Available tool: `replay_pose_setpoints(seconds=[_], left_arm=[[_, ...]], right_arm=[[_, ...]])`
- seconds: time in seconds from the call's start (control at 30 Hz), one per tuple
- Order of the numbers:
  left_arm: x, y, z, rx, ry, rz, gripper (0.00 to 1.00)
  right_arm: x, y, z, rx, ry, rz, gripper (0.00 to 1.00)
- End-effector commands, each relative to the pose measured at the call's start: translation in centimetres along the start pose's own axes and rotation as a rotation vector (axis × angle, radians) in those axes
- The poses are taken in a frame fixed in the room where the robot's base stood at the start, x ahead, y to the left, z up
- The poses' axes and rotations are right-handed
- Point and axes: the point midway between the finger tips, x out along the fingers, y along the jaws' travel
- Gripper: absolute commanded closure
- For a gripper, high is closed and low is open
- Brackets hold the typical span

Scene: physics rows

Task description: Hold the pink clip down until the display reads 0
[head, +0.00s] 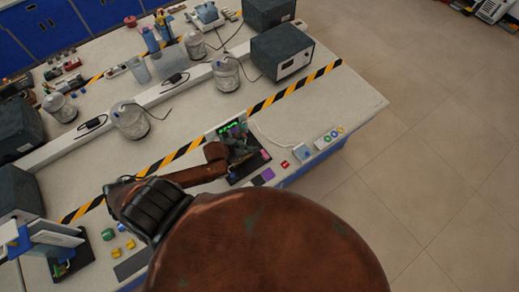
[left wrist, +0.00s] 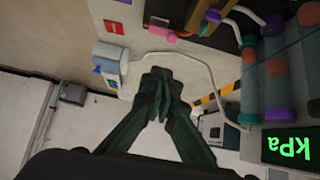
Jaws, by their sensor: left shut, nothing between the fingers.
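The pink clip (left wrist: 165,37) shows in the left wrist view at the edge of a dark panel, a short way past my fingertips; in the head view it is a small pink spot (head: 265,155). My left gripper (left wrist: 158,76) is shut and empty, its fingertips apart from the clip in the picture. In the head view the gripper (head: 240,152) is over the dark panel, partly hidden by my arm. The display (left wrist: 290,148) shows green "kPa" upside down; its number is cut off there and unreadable in the head view (head: 231,127). My right gripper is not in view.
A light-blue and white box (left wrist: 110,63) with a white cable is beside the panel. Coloured tube parts (left wrist: 272,68) line the panel's right side. The bench's front edge is close by. Jars, dark boxes (head: 282,52) and striped tape (head: 295,87) are farther back.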

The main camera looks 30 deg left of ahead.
Motion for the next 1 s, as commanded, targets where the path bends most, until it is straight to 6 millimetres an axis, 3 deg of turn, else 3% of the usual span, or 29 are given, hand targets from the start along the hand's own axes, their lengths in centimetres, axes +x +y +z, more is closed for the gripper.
replay_pose_setpoints(seconds=[0.1, 0.3, 1.0], left_arm=[[-2.1, 0.0, 0.2, 0.002, -0.001, 0.000, 1.00], [-4.1, -0.1, 0.0, 0.000, 0.000, 0.000, 1.00], [-4.4, 0.0, 0.0, -0.001, 0.000, 0.000, 1.00]], right_arm=[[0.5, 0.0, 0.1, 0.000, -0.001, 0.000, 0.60], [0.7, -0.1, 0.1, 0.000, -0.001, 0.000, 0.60], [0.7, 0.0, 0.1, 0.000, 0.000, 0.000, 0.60]])
